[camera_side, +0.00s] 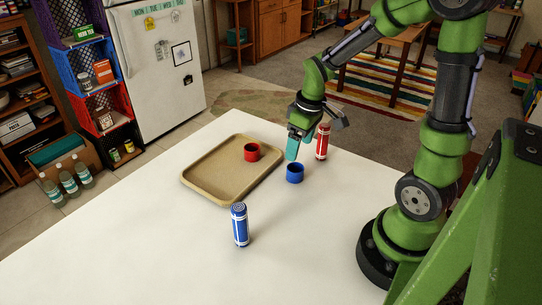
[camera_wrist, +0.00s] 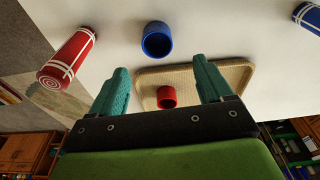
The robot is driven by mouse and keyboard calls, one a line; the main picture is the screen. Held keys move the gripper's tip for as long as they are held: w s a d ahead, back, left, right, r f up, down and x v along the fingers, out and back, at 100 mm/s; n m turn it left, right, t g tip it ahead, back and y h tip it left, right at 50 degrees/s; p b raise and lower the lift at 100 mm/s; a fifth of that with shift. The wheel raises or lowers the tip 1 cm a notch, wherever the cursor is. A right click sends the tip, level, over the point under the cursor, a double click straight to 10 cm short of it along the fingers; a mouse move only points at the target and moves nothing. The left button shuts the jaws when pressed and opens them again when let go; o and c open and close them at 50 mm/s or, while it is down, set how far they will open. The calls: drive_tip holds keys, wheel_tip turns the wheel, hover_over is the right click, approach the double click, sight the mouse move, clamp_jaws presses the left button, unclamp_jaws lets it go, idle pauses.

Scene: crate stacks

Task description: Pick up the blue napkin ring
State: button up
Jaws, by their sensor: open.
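The blue napkin ring (camera_side: 295,173) stands on the white table, just right of the tan tray. It also shows in the wrist view (camera_wrist: 157,40), upper centre, with its opening visible. My gripper (camera_side: 299,147) is above the table, close over the ring in the side view. Its two teal fingers (camera_wrist: 162,85) are apart with nothing between them that they touch. In the wrist view the blue ring lies beyond the fingertips, between their lines.
A red napkin ring (camera_side: 251,152) stands on the tan tray (camera_side: 222,192). A red rolled napkin or cylinder (camera_side: 323,142) stands upright close to my gripper. A similar blue cylinder (camera_side: 240,225) stands at the front. The table's front left is clear.

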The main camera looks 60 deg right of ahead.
hover_over(295, 168)
drive_tip(key=s+a, duration=0.2)
drive_tip(key=f, duration=0.4)
drive_tip(key=shift+w+f, duration=0.2)
drive_tip(key=shift+w, duration=0.05)
drive_tip(key=f, duration=0.5)
drive_tip(key=shift+w+d, duration=0.15)
drive_tip(key=shift+w, duration=0.1)
drive_tip(key=c, duration=1.1)
